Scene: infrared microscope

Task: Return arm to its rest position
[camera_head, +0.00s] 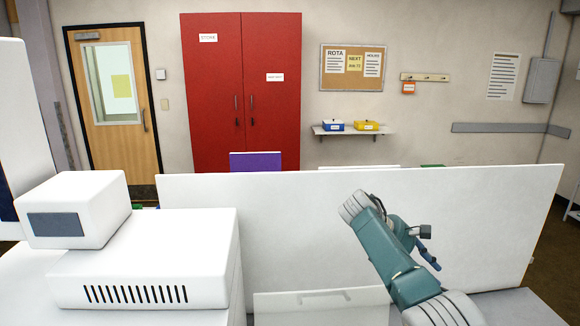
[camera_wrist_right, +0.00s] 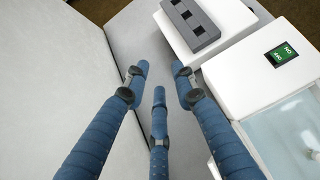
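My right arm comes in from the lower right of the head view, teal and white. Its right gripper (camera_head: 430,250) shows there only as small dark blue fingers beyond the wrist, in front of the white partition (camera_head: 300,225). In the right wrist view the same gripper (camera_wrist_right: 161,76) has its blue fingers spread apart, with nothing held between them. The fingertips are over a pale surface (camera_wrist_right: 128,35), clear of the grey slotted block (camera_wrist_right: 192,25). My left gripper is in neither view.
A white instrument (camera_head: 145,255) with a small screened box (camera_head: 75,210) stands at the left. In the right wrist view, a white device with a green display (camera_wrist_right: 282,54) and a clear panel (camera_wrist_right: 290,135) is close on the right. A red cabinet (camera_head: 215,90) stands behind the partition.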

